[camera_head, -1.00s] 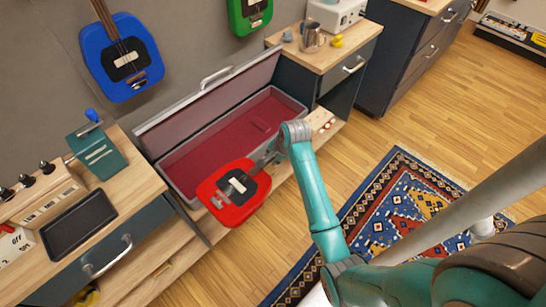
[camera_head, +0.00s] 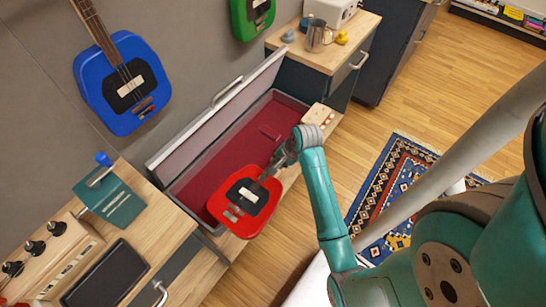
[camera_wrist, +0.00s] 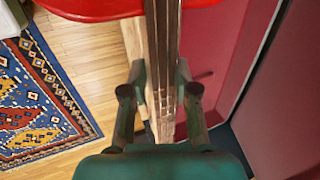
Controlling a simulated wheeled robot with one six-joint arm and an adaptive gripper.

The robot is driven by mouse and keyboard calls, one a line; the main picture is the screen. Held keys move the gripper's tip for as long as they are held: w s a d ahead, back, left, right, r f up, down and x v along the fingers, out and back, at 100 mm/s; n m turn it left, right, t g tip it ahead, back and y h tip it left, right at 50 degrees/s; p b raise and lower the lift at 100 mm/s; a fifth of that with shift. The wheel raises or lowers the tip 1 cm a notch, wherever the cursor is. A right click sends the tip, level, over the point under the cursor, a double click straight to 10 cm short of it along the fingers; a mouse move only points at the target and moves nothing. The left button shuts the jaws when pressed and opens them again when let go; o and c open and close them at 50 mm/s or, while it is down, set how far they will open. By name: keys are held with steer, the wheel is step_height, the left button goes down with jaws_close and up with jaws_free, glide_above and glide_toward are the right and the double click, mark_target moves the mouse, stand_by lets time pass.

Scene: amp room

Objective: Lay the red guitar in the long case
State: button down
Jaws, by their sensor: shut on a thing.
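The red guitar (camera_head: 236,212) has a red body with a black plate, and its body covers part of the case's near left end and overlaps the front rim. My gripper (camera_head: 277,164) is shut on its neck in the head view. The wrist view shows the neck (camera_wrist: 165,45) between the two fingers of my gripper (camera_wrist: 160,92), with the red body edge (camera_wrist: 90,8) at the top. The long case (camera_head: 192,178) is open, lined in dark red, its lid (camera_head: 222,108) raised along the wall side. Whether the guitar touches the case is unclear.
A blue guitar (camera_head: 122,85) and a green guitar (camera_head: 252,15) hang on the wall. Wooden counters flank the case, the left with a green device (camera_head: 110,197) and a black tray (camera_head: 105,277), the right with a metal jug (camera_head: 317,36). A patterned rug (camera_head: 400,185) lies on the floor.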

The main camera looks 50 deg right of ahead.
steer(key=w+f, duration=0.1)
steer(key=w, duration=1.5)
steer(key=shift+a, duration=0.25)
stand_by(1.7)
steer(key=shift+w+f, duration=0.15)
steer(key=shift+w, duration=0.05)
steer(key=shift+f, duration=3)
stand_by(1.2)
